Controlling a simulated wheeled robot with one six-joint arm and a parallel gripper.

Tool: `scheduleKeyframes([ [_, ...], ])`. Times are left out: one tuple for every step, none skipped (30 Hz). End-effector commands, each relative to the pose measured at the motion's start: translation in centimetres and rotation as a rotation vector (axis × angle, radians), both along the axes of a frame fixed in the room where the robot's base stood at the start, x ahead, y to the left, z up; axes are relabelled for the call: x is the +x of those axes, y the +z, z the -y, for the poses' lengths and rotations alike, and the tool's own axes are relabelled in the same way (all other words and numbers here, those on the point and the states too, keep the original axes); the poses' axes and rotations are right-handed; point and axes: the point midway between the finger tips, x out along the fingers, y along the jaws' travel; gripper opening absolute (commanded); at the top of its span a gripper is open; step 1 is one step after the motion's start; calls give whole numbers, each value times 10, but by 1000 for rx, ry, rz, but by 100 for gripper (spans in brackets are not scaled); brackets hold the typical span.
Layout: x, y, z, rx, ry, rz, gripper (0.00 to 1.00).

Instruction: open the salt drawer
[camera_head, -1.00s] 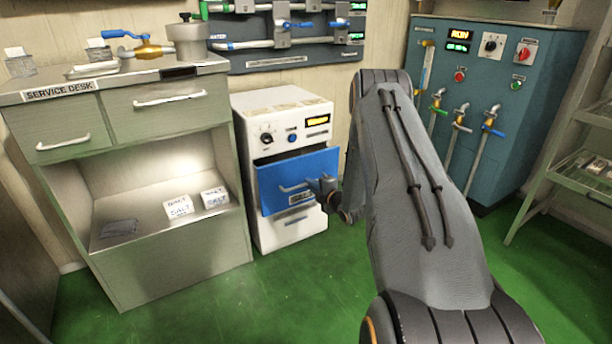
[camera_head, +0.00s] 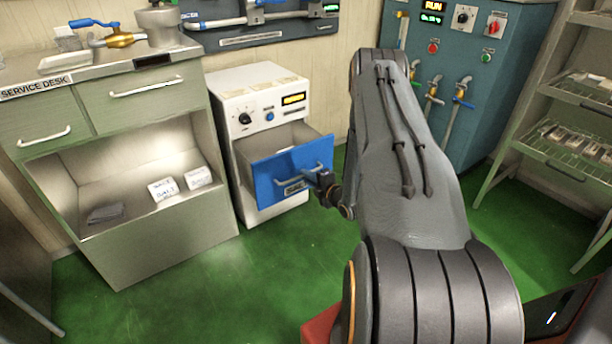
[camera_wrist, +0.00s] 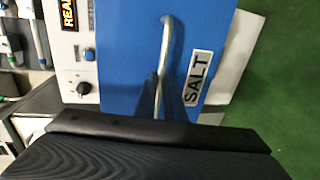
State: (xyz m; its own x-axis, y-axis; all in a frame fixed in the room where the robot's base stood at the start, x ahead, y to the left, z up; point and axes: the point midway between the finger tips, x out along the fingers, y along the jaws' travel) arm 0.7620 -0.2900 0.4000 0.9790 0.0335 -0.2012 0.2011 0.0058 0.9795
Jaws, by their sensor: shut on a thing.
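The salt drawer (camera_head: 270,183) has a blue front and is pulled well out of a white cabinet (camera_head: 262,95), with its open top showing. In the wrist view the blue front (camera_wrist: 122,60) carries a label reading SALT and a light metal bar handle (camera_wrist: 165,42). My gripper (camera_head: 316,180) is at the right part of the drawer front in the head view. In the wrist view its dark fingers (camera_wrist: 160,95) are shut around the handle bar. The drawer's contents are not clear.
A service desk (camera_head: 110,250) with two drawers and an open shelf stands left of the cabinet. White salt packets (camera_head: 163,189) lie on that shelf. A blue control machine (camera_head: 455,95) and a wire rack (camera_head: 560,150) stand right. Green floor (camera_head: 230,290) in front is clear.

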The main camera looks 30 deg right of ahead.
Motion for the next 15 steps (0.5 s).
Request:
scheduleKeyframes([
  [0,0,0,0,0,0,0],
  [0,0,0,0,0,0,0],
  [0,0,0,0,0,0,0],
  [0,0,0,0,0,0,12],
  [0,0,0,0,0,0,18],
  [0,0,0,0,0,0,24],
  [0,0,0,0,0,0,27],
  [0,0,0,0,0,0,27],
  [0,0,0,0,0,0,27],
  [0,0,0,0,0,0,27],
  [0,0,0,0,0,0,27],
  [0,0,0,0,0,0,27],
  [0,0,0,0,0,0,27],
  [0,0,0,0,0,0,27],
  [0,0,0,0,0,0,27],
])
